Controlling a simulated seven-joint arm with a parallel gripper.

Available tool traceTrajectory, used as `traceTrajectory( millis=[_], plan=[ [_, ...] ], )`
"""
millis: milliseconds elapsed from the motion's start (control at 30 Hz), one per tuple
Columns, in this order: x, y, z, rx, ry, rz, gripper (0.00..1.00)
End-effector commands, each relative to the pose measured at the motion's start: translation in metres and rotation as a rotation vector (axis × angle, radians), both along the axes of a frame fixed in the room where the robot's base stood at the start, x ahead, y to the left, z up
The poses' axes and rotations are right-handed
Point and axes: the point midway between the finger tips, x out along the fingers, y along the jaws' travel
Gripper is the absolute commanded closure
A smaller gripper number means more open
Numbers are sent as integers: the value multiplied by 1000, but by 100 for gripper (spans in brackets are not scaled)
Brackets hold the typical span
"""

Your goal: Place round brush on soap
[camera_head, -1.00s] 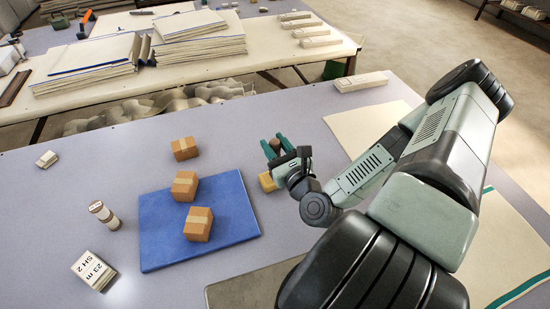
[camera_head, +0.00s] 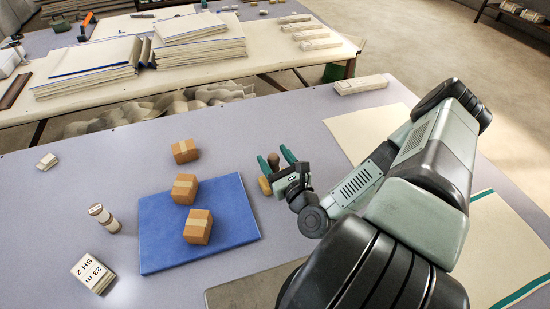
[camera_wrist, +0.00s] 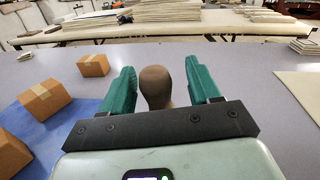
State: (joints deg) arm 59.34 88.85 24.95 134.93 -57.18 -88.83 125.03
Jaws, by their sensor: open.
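The round brush (camera_head: 273,160) shows as a brown rounded knob, upright between the two green fingers of my gripper (camera_head: 276,161). In the wrist view the brush (camera_wrist: 156,86) stands between the fingers (camera_wrist: 160,82), with a visible gap on the right side. My gripper is open around it. A yellow block, apparently the soap (camera_head: 264,186), shows just left of and below the fingers in the head view. The lower part of the brush is hidden by my gripper, so I cannot tell whether it rests on the soap.
A blue mat (camera_head: 160,235) carries cardboard boxes (camera_head: 198,227); another box (camera_head: 185,151) stands behind it. A striped cylinder (camera_head: 104,217) and labelled block (camera_head: 92,273) lie at left. A pale sheet (camera_head: 350,135) lies behind my arm. The table between box and gripper is clear.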

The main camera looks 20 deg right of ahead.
Motion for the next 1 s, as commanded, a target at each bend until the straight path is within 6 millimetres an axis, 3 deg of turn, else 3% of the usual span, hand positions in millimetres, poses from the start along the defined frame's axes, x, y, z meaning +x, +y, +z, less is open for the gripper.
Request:
traceTrajectory(
  millis=[167,500,1000],
  plan=[
    [0,0,4,-1,0,1,39],
    [-38,-6,3,2,2,-1,39],
    [-40,-6,3,0,1,0,39]
  ],
)
